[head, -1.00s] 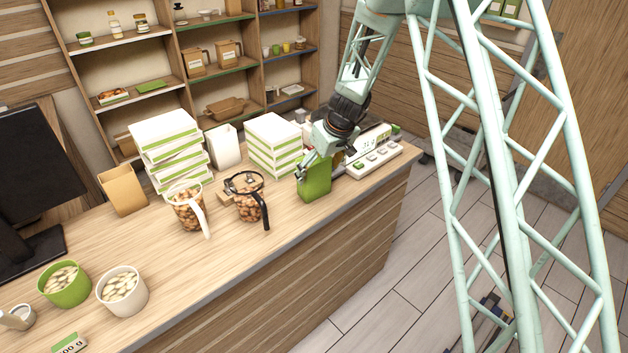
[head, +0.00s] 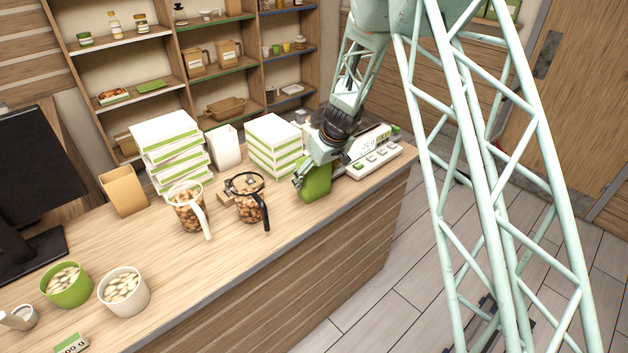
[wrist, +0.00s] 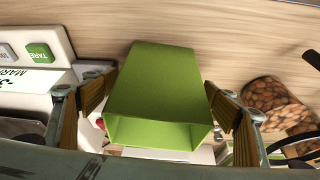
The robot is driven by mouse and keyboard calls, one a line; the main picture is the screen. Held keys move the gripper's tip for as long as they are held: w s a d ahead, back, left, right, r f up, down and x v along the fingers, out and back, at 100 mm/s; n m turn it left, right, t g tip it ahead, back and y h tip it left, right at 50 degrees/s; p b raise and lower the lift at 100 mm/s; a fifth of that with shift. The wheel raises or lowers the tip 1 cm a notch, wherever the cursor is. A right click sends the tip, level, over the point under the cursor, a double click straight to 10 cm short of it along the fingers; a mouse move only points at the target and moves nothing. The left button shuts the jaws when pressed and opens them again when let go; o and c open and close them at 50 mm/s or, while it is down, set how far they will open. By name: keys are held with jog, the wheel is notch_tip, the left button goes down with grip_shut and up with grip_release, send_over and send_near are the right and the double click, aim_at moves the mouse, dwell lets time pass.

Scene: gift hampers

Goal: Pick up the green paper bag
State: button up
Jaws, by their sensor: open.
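The green paper bag (head: 316,184) stands upright on the wooden counter, between the stacked boxes and the scale. In the wrist view the green paper bag (wrist: 155,85) fills the middle, its open mouth toward the camera. My gripper (head: 309,181) is at the top of the bag. In the wrist view my gripper (wrist: 165,110) is open, with one finger on each side of the bag. The right finger is very close to the bag's side; I cannot tell whether it touches. The left finger looks slightly apart from it.
A scale (head: 374,158) stands just right of the bag. A stack of white and green boxes (head: 272,148) is behind it to the left. Two jugs of nuts (head: 188,212) (head: 249,206) stand to the left. The counter front (head: 330,235) is clear near the bag.

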jog(key=shift+x, duration=0.75)
jog(key=c, duration=1)
